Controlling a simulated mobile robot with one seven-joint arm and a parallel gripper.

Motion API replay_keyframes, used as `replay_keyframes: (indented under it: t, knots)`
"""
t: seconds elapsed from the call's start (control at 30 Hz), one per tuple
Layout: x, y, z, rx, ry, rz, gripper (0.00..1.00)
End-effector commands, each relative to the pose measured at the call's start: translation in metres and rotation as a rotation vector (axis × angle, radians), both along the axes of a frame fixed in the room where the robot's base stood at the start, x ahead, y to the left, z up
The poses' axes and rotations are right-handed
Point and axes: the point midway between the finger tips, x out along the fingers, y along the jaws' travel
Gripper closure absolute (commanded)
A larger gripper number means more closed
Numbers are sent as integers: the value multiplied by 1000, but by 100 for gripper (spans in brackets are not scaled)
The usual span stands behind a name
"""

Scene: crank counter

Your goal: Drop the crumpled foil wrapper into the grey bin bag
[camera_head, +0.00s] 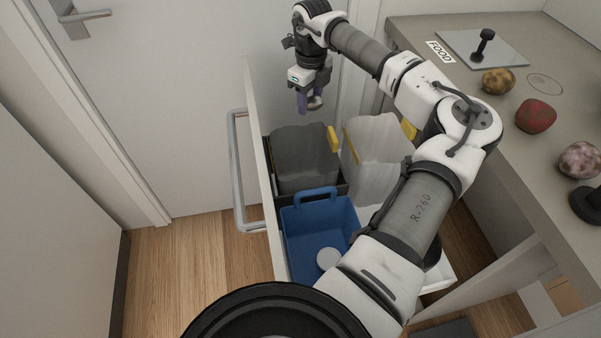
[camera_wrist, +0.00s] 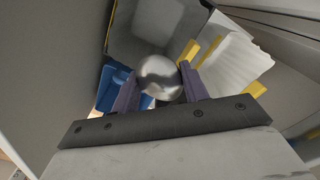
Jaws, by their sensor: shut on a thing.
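My gripper (camera_head: 308,102) is shut on the crumpled foil wrapper (camera_wrist: 160,78), a shiny silver ball between the two purple fingers. In the head view the foil shows only partly beside the fingers (camera_head: 316,100). The gripper hangs above the open drawer, over the far end of the grey bin bag (camera_head: 303,155). The grey bag lines a dark bin on the left of the drawer and has a yellow clip. In the wrist view the grey bag's opening (camera_wrist: 140,42) lies just beyond the foil, with a gap between them hard to judge.
A white bag (camera_head: 375,145) with yellow clips stands right of the grey bag. A blue caddy (camera_head: 318,230) holding a white round thing is nearer. The drawer front with a bar handle (camera_head: 238,170) is left. The counter (camera_head: 440,85) at right holds several lumpy items and a FOOD label.

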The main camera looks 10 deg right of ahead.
Motion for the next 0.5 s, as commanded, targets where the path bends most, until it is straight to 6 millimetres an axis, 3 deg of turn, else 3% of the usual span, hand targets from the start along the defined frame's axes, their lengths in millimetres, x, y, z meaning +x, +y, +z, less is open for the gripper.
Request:
replay_keyframes:
  t: [0.5]
  knots:
    - [0, 0, -54, 1, 0, 0, 77]
